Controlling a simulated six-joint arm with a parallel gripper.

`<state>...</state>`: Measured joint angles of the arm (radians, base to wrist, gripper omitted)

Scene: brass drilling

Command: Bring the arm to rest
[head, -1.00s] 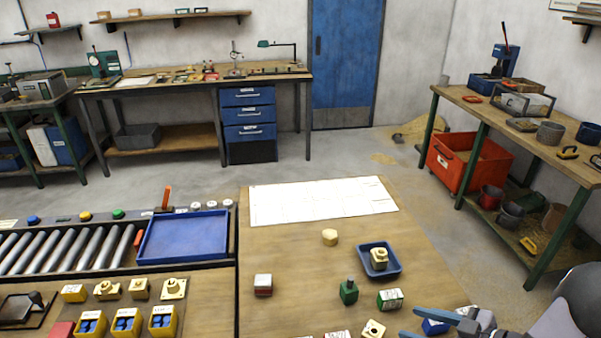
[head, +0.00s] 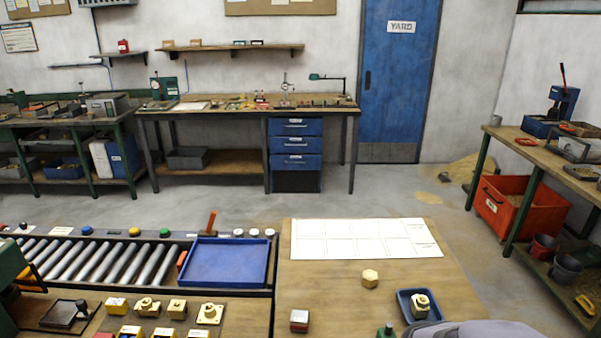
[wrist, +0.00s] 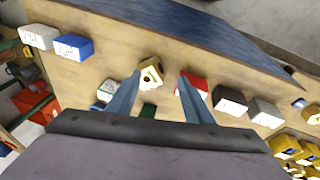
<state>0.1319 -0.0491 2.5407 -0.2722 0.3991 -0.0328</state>
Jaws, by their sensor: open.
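My gripper (wrist: 160,78) shows in the wrist view with its two blue fingers spread apart and nothing held between them. Beyond the fingertips a yellow part with a hole (wrist: 151,72) lies on the wooden bench (wrist: 120,60), and a red block (wrist: 194,83) is by the right finger. A green object (wrist: 148,110) shows partly between the fingers, its lower part hidden by the gripper body. In the head view only a grey rounded part of my arm shows at the bottom right; the gripper is out of that picture.
In the head view, a blue tray (head: 228,262) lies left of a white sheet (head: 365,239). A hexagonal brass piece (head: 370,279), a small blue tray holding a part (head: 404,301) and a red-and-white block (head: 299,320) stand on the bench. Wrist view: white (wrist: 38,36) and blue (wrist: 73,47) boxes.

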